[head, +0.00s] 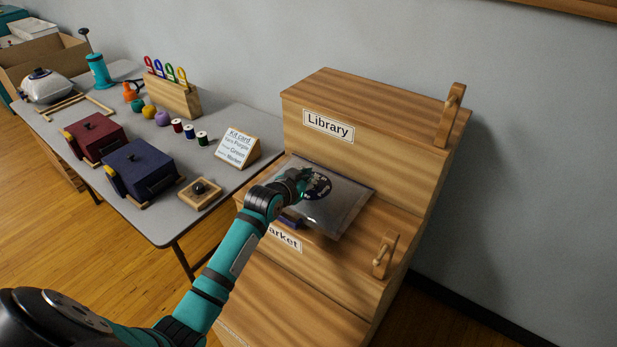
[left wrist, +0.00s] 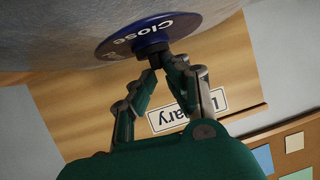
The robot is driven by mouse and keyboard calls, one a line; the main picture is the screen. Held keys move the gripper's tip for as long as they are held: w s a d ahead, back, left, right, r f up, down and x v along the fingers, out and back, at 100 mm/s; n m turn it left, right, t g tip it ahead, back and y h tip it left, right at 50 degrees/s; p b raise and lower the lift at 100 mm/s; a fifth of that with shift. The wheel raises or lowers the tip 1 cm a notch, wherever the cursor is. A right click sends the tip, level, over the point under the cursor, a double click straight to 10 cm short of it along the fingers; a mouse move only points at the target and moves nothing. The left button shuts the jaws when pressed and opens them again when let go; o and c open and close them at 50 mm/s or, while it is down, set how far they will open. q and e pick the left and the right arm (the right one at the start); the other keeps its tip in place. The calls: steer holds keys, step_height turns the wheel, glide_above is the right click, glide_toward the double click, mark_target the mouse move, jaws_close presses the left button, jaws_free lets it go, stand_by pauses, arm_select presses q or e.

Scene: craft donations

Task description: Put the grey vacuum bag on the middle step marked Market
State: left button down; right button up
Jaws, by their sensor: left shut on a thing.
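The grey vacuum bag (head: 343,207) is flat and glossy, with a dark round valve disc (head: 318,185) on top. It is over the middle step (head: 352,262), whose sign (head: 285,238) is partly hidden by my arm and reads "arket". I cannot tell whether the bag rests on the step. My left gripper (head: 297,182) is shut on the black knob of the disc. In the left wrist view, my left gripper (left wrist: 160,65) grips this knob beneath the blue disc (left wrist: 150,36) reading "Close". My right gripper is not in view.
The Library step (head: 375,110) rises behind the bag. Wooden handles stand at right on the top step (head: 450,115) and middle step (head: 384,255). A small purple piece (head: 289,219) shows at the bag's front left. The grey table (head: 150,215) at left carries boxes and spools.

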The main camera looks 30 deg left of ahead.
arm_select(q)
steer(key=c, duration=1.4)
jaws_free()
steer(key=shift+s, duration=0.15)
steer(key=v, duration=1.1)
steer(key=shift+s+r, duration=0.25)
steer(key=shift+s, duration=0.1)
